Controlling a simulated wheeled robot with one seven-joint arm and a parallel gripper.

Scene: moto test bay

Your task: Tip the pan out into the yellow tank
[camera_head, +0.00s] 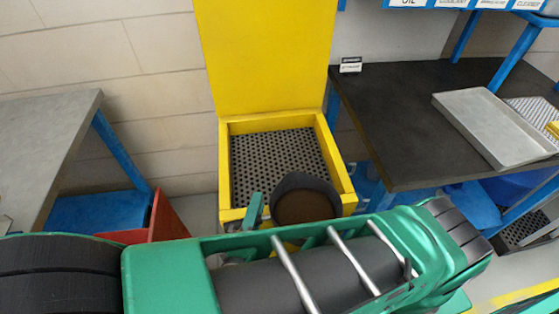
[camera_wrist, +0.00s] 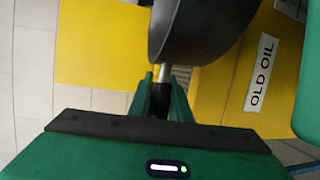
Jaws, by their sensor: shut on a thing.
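The pan (camera_head: 305,200) is dark and round, with a brown surface showing inside its rim. In the head view it overlaps the front right edge of the yellow tank (camera_head: 225,165). The tank's lid stands open, and a dark perforated grate (camera_head: 278,160) shows inside. In the wrist view my gripper (camera_wrist: 163,95) is shut on the pan's handle (camera_wrist: 166,74), and the pan's dark outer side (camera_wrist: 205,30) is beyond it. The tank's yellow front with its OLD OIL label (camera_wrist: 261,73) is behind. My arm hides part of the pan and handle in the head view.
A dark bench (camera_head: 400,110) stands close to the tank's right, with a grey metal tray (camera_head: 490,125) on it. A grey table (camera_head: 45,140) is at the left. A red object (camera_head: 165,225) sits low, left of the tank. The space above the grate is clear.

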